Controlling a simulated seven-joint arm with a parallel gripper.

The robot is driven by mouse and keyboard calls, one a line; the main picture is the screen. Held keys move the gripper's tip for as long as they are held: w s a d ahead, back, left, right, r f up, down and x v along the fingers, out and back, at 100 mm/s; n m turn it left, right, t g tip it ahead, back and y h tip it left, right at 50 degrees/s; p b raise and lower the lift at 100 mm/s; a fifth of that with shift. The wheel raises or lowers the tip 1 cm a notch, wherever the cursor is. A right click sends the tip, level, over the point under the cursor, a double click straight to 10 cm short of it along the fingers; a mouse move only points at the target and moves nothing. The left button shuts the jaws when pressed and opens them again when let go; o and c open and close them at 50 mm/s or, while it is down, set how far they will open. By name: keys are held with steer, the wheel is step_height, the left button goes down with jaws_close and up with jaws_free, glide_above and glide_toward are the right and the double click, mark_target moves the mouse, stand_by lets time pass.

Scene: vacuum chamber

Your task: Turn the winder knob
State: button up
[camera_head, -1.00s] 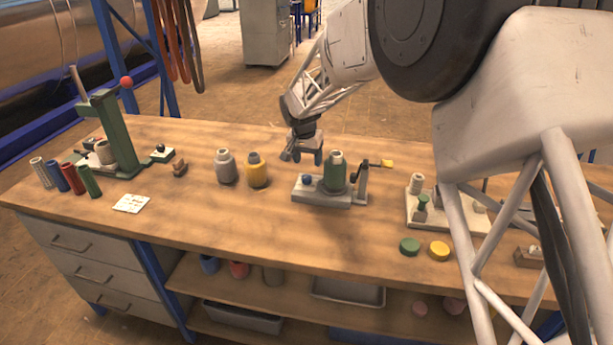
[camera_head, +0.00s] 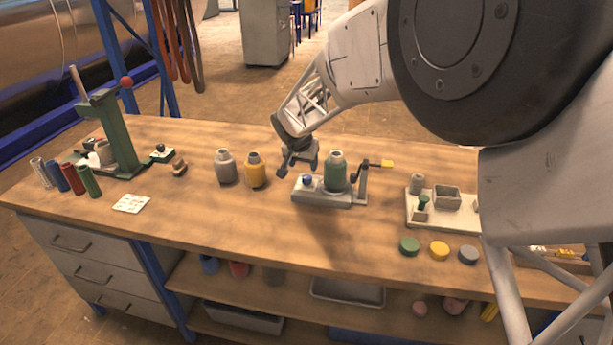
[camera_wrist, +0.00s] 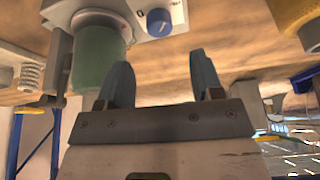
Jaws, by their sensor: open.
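The winder (camera_head: 330,200) stands mid-table on a pale base, with a green spool (camera_head: 336,172) upright on it and a side crank with a yellow handle (camera_head: 387,163). A small blue knob (camera_head: 307,181) sits on the base, left of the spool. In the wrist view the blue knob (camera_wrist: 159,23) shows a white pointer line, with a "0" mark on the base beside it. My gripper (camera_head: 299,163) is open and empty, behind and above the knob, apart from it. In the wrist view the knob lies beyond and roughly between the fingertips of my gripper (camera_wrist: 160,72).
A yellow spool (camera_head: 256,172) and a grey spool (camera_head: 225,168) stand left of the winder. A green press (camera_head: 118,135) stands at far left. A pale tray (camera_head: 440,221) with small parts is at right. Bare tabletop lies in front of the winder.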

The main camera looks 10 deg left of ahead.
mark_target(307, 176)
steer(key=shift+f, duration=0.15)
steer(key=shift+x, duration=3.75)
steer(key=c, duration=0.9)
steer(key=shift+m+h, duration=0.3)
steer(key=shift+m, duration=0.2)
steer(key=m, duration=0.2)
steer(key=shift+m+g+h, duration=0.3)
steer(key=shift+h, duration=0.1)
steer(key=shift+w+m+g+h, duration=0.1)
steer(key=shift+m+g+h, duration=0.45)
steer(key=shift+m, duration=1.55)
